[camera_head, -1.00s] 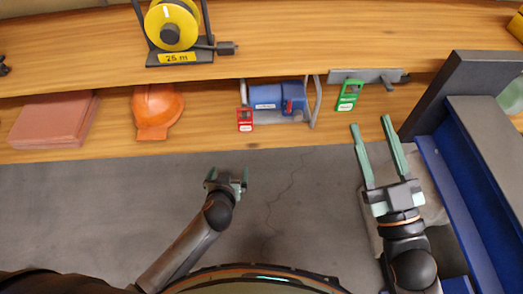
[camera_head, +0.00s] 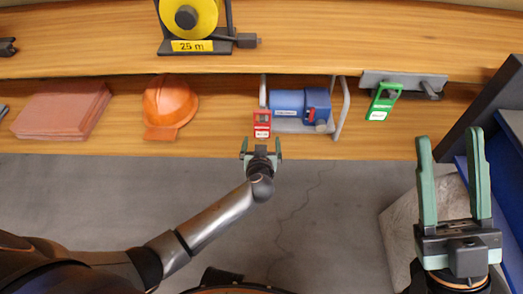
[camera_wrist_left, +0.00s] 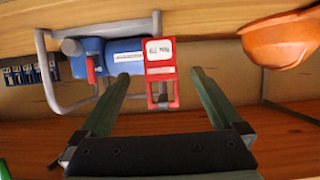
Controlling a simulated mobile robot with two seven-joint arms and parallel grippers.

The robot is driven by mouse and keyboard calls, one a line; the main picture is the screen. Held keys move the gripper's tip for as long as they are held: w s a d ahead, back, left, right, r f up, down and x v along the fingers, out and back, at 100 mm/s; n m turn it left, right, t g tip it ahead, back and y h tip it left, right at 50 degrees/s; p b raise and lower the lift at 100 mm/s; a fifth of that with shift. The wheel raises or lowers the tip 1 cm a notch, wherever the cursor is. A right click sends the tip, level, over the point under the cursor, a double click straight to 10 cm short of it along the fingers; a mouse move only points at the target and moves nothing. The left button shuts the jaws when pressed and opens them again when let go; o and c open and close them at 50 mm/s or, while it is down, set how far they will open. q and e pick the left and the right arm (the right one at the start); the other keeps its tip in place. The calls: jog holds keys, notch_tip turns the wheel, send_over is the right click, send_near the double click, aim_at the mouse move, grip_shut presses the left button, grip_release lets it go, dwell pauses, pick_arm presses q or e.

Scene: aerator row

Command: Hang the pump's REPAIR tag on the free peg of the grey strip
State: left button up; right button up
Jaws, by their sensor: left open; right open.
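The red tag (camera_head: 262,124) hangs at the left end of the blue pump (camera_head: 288,104), by the upright of its grey frame. My left gripper (camera_head: 261,150) is open just in front of the tag's lower end. In the left wrist view the red tag (camera_wrist_left: 160,72) shows between the spread fingers, with no finger seen closed on it. The grey strip (camera_head: 405,78) is on the right. A green tag (camera_head: 382,103) hangs on its left peg; its right peg (camera_head: 433,90) is bare. My right gripper (camera_head: 453,160) is open and empty below the strip.
An orange helmet (camera_head: 168,105) and reddish slabs (camera_head: 62,108) are on the lower shelf, left of the pump. A yellow reel (camera_head: 188,18) stands on the upper board. A dark post (camera_head: 485,115) and blue structure rise at the right.

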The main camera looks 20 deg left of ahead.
aim_at(262, 128)
pick_arm(q)
jog(key=b+x, duration=0.4)
jog(key=x, duration=0.2)
jog(key=shift+f, duration=0.2)
jog(key=shift+b+x, duration=0.75)
jog(key=shift+x, duration=0.05)
pick_arm(e)
notch_tip(262, 128, down, 6)
jog(key=shift+a+f, duration=0.25)
jog(key=shift+a, duration=0.15)
pick_arm(q)
jog(key=shift+w+r, duration=0.1)
jog(key=shift+r, duration=0.05)
pick_arm(e)
jog(key=shift+w, duration=0.1)
pick_arm(q)
jog(key=c, duration=1.2)
jog(key=shift+r, duration=0.15)
pick_arm(e)
jog(key=shift+r, duration=0.15)
pick_arm(q)
jog(key=shift+r+p, duration=0.65)
jog(key=shift+r, duration=0.05)
pick_arm(e)
jog(key=shift+r, duration=0.55)
